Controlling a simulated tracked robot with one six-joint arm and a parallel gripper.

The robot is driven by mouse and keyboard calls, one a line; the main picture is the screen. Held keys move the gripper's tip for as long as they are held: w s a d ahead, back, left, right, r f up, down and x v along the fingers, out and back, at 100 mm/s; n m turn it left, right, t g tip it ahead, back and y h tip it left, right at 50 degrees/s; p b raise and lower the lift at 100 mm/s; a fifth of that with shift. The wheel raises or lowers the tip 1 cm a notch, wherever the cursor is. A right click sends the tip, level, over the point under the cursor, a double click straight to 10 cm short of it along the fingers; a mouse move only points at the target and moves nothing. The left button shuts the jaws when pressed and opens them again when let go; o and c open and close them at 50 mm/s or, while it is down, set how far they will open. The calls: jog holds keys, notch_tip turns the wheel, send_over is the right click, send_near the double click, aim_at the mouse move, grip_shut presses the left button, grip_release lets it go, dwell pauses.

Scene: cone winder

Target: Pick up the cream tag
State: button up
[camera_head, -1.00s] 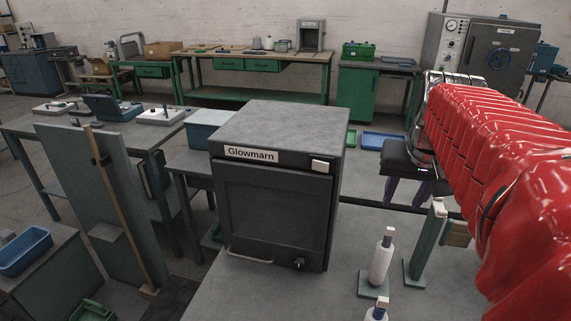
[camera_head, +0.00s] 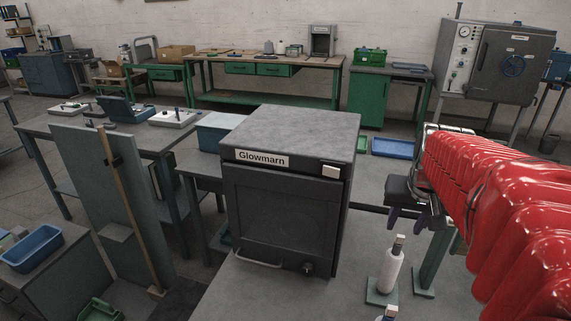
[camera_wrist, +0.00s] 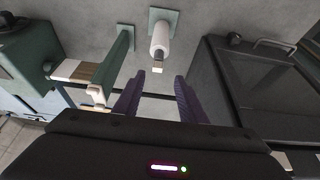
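Small cream pieces show in several places, and I cannot tell for sure which is the cream tag. One sits at the top of a white cylinder (camera_head: 388,272) standing on a green base; this cream piece (camera_head: 400,240) also shows in the wrist view (camera_wrist: 157,67), just beyond the gap between my fingers. Another cream piece (camera_wrist: 95,91) is at the end of a green post (camera_wrist: 115,62). A pale rectangle (camera_head: 331,171) is on the dark box's front. My gripper (camera_head: 408,217) is open and empty above the bench; its purple fingers (camera_wrist: 157,84) are apart.
The dark Glowmarn box (camera_head: 290,220) stands left of my gripper in the head view and right in the wrist view. A second white cylinder's top (camera_head: 390,313) shows at the bottom edge.

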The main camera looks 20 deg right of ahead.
aim_at(401, 236)
jog(key=shift+w+f, duration=0.1)
jog(key=shift+f, duration=0.1)
jog(key=shift+d+x, duration=0.15)
jog(key=shift+x, duration=1.2)
jog(key=shift+d+x, duration=0.1)
jog(key=shift+x, duration=1.2)
jog(key=shift+c, duration=0.4)
jog(key=c, duration=0.7)
